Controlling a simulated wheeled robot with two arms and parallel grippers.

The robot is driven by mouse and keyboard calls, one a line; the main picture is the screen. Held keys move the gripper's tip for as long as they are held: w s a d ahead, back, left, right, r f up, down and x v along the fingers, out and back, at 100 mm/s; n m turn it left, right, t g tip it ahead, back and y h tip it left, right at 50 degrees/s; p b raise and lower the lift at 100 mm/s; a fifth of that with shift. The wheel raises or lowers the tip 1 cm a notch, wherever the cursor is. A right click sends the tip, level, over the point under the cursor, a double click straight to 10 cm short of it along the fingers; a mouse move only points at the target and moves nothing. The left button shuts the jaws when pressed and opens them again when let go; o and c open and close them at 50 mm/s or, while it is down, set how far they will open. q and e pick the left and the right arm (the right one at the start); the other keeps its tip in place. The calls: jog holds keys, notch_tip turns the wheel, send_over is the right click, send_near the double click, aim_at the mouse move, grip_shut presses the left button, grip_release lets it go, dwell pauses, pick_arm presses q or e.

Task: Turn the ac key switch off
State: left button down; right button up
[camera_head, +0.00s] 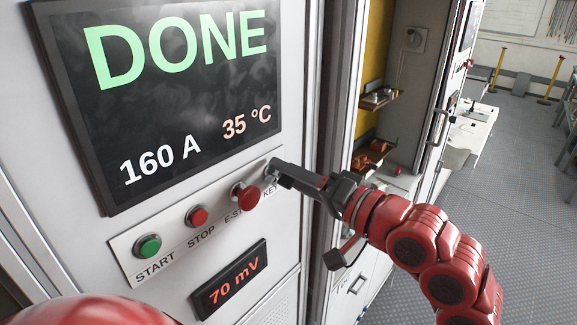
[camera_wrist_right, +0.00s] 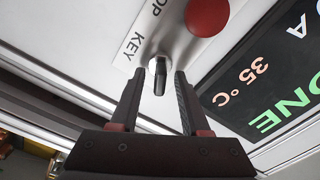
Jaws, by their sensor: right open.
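The key switch (camera_wrist_right: 158,72) stands out from the panel above the KEY label, between the tips of my right gripper in the right wrist view. My right gripper (camera_wrist_right: 154,88) is open, with one finger on each side of the key and visible gaps. In the head view my right gripper (camera_head: 273,172) reaches from the right to the right end of the button strip (camera_head: 125,248) and hides most of the key switch. My left gripper is not in view.
The red E-stop button (camera_head: 245,196) sits just left of the key, then the red STOP button (camera_head: 197,216) and green START button (camera_head: 148,246). The screen (camera_head: 160,85) above reads DONE, 160 A, 35 °C. An open cabinet bay (camera_head: 395,110) is to the right.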

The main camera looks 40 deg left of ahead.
jog(key=shift+a, duration=0.2)
jog(key=shift+c, duration=0.2)
grip_shut()
jog(key=shift+f, duration=0.1)
jog(key=shift+f+n+b, duration=0.15)
jog(key=shift+n+b, duration=0.35)
jog(key=shift+b, duration=0.7)
jog(key=n+b, duration=0.5)
jog(key=b, duration=0.4)
jog(key=shift+s+b, duration=0.15)
jog(key=shift+b, duration=0.15)
jog(key=n+b, duration=0.3)
jog(key=b, duration=0.1)
jog(key=shift+r, duration=0.2)
jog(key=shift+s+r+n+b, duration=0.1)
jog(key=shift+s+n+b, duration=0.05)
jog(key=shift+n+b, duration=1.1)
jog(key=shift+n, duration=0.25)
